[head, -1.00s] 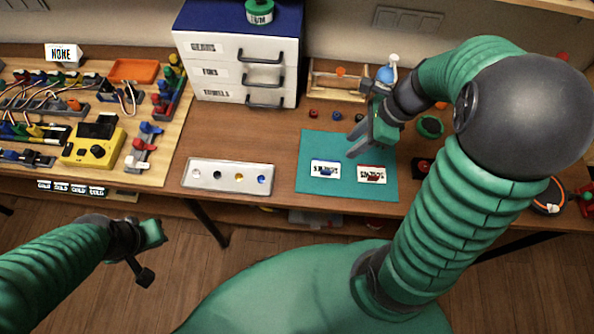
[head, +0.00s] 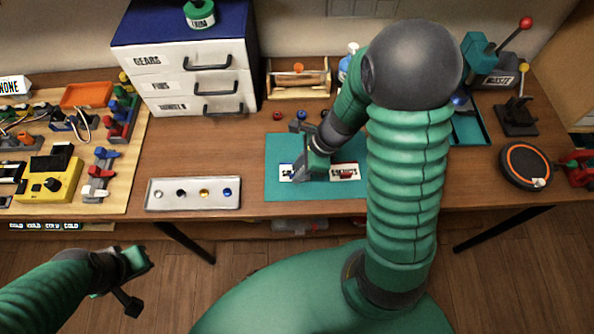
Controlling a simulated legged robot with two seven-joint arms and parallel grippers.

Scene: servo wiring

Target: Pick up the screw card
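Two white cards lie on a teal mat (head: 285,151) on the bench. The right card (head: 345,172) has a red mark and dark lettering. The left card (head: 286,173) is partly covered by my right gripper. The lettering is too small to tell surely which is the screw card. My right gripper (head: 311,178) points down over the left card's right part and the gap between the cards. Its finger gap and any contact are unclear.
A grey tray (head: 193,207) with several small round pieces lies left of the mat. A white drawer unit (head: 195,85) and a wooden caddy (head: 297,79) stand behind. A round black-orange pad (head: 525,166) and a lever press (head: 517,115) are at right.

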